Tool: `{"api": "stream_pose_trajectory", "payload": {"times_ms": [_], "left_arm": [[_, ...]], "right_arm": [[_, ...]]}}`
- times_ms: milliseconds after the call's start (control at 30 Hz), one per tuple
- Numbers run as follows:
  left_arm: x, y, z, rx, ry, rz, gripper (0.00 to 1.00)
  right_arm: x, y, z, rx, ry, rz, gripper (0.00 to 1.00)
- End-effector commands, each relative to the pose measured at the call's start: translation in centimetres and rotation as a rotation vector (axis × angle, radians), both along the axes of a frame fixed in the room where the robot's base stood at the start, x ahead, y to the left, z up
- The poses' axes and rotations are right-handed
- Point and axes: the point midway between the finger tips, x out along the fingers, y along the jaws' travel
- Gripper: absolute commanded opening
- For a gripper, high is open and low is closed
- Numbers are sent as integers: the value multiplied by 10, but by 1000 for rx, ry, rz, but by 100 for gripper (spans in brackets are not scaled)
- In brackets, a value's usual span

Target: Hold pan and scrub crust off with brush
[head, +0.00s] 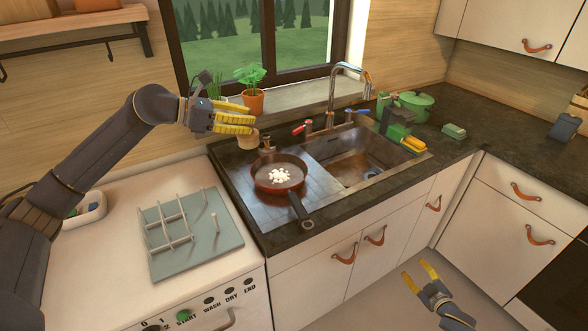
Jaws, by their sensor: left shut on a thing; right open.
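A dark pan with a reddish rim (262,184) sits on the steel drainboard left of the sink basin, its handle pointing toward the front edge. White crust (279,175) lies in a clump in its middle. My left gripper (236,123), with yellow fingers, is above the counter behind and left of the pan. It is shut on a tan wooden piece (248,139), which looks like the brush; the fingers hide part of it. My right gripper (424,279) is open and empty, low in front of the cabinets, well away from the pan.
The sink basin (357,168) and tall faucet (333,95) are right of the pan. Green items and a yellow sponge (413,144) stand beyond the basin. A rack with upright prongs (180,225) is on the white surface at left. A potted plant (253,100) stands on the sill.

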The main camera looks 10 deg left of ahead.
Motion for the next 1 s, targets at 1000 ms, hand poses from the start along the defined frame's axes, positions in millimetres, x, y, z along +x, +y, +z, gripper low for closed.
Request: {"api": "stream_pose_trajectory", "payload": {"times_ms": [1000], "left_arm": [[0,0,0,0,0,0,0]], "right_arm": [[93,196,394,-318,-610,995,51]]}}
